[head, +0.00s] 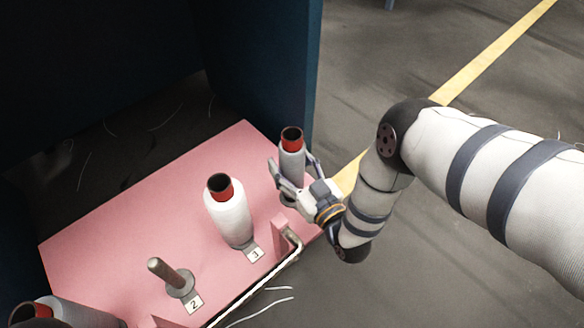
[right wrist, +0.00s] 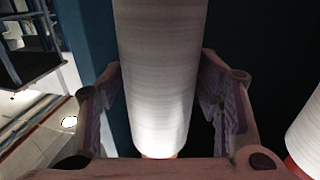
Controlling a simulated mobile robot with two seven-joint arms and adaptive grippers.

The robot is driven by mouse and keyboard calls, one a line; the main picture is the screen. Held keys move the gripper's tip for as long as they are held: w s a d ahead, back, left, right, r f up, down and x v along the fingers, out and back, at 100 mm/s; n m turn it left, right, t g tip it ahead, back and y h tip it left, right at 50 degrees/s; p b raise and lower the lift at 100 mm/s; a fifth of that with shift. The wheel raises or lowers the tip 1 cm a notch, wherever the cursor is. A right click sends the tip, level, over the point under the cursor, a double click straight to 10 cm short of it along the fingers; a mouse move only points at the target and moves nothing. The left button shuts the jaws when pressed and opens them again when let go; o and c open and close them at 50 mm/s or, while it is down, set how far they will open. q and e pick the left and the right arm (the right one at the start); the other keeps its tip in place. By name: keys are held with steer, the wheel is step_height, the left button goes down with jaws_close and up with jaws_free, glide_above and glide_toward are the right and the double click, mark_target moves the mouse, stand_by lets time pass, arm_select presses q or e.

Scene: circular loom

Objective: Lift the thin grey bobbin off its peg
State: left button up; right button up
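The thin grey bobbin (head: 292,158), with a red top and dark open end, stands upright at the right end of the pink board (head: 130,219). Its peg is hidden inside it. My right gripper (head: 291,163) reaches in from the right with one finger on each side of the bobbin. In the right wrist view the bobbin (right wrist: 160,75) stands between the two fingers, and narrow gaps seem to show beside it. The fingers look open around it. My left gripper is not in view.
A thicker white bobbin (head: 231,216) stands by label 3, close to the left of my right gripper. A bare peg (head: 169,276) stands by label 2. Another bobbin (head: 80,314) is at the lower left. A dark blue panel (head: 275,60) rises behind the board, and a rail (head: 262,287) runs along its front.

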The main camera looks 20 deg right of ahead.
jaws_close()
steer(key=shift+r+p, duration=0.95)
steer(key=shift+r, duration=0.05)
arm_select(q)
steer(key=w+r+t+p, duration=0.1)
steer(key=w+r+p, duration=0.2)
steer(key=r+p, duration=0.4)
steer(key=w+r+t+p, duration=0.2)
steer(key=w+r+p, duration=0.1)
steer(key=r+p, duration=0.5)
steer(key=p, duration=0.3)
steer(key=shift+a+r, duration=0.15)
arm_select(e)
step_height(320, 180, up, 23)
